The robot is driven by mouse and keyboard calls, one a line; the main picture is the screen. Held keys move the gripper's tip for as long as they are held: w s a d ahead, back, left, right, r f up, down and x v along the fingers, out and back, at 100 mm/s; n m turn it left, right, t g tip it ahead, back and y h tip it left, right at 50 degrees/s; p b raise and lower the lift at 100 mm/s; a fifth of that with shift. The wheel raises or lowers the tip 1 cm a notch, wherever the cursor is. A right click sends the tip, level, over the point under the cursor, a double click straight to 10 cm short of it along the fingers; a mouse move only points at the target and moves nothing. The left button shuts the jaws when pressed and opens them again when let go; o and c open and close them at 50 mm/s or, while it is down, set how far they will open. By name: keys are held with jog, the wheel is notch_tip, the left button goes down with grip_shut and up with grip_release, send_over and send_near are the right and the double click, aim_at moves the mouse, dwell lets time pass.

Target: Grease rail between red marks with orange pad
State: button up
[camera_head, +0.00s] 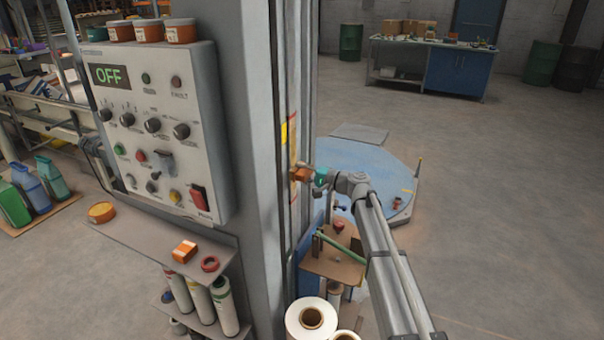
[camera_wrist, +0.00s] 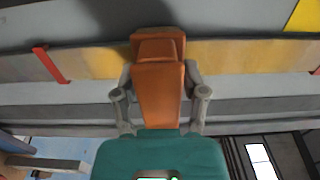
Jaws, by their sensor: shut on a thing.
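My gripper (camera_wrist: 160,85) is shut on the orange pad (camera_wrist: 158,95), which sits between its two grey fingers. In the wrist view the pad's far end overlaps the tan-yellow rail strip (camera_wrist: 225,57); whether it touches cannot be told. One red mark (camera_wrist: 50,64) crosses the strip left of the pad, and another red mark (camera_wrist: 315,71) shows at the right edge. The pad lies between them, nearer the left one. In the head view my gripper (camera_head: 313,176) holds the pad (camera_head: 300,174) at the upright column's side, by the rail strip (camera_head: 292,150).
A grey control panel (camera_head: 150,100) reading OFF is on the column's left. A brown tray (camera_head: 330,265) and white rolls (camera_head: 311,320) stand below my arm. Floor at right is open.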

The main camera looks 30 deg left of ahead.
aim_at(294, 196)
jog(key=shift+f+b, duration=1.6)
jog(key=shift+f, duration=0.15)
jog(key=shift+f+b, duration=1.65)
jog(key=shift+b, duration=0.05)
jog(key=shift+f, duration=0.1)
jog(key=shift+f+b, duration=1.6)
jog(key=shift+b, duration=0.1)
jog(key=shift+d, duration=0.2)
jog(key=shift+w+d, duration=0.15)
jog(key=shift+d, duration=1.3)
jog(key=shift+w+d, duration=0.15)
jog(key=shift+d, duration=1.25)
jog(key=shift+d, duration=0.2)
jog(key=shift+w+d, duration=0.2)
jog(key=shift+d, duration=1.1)
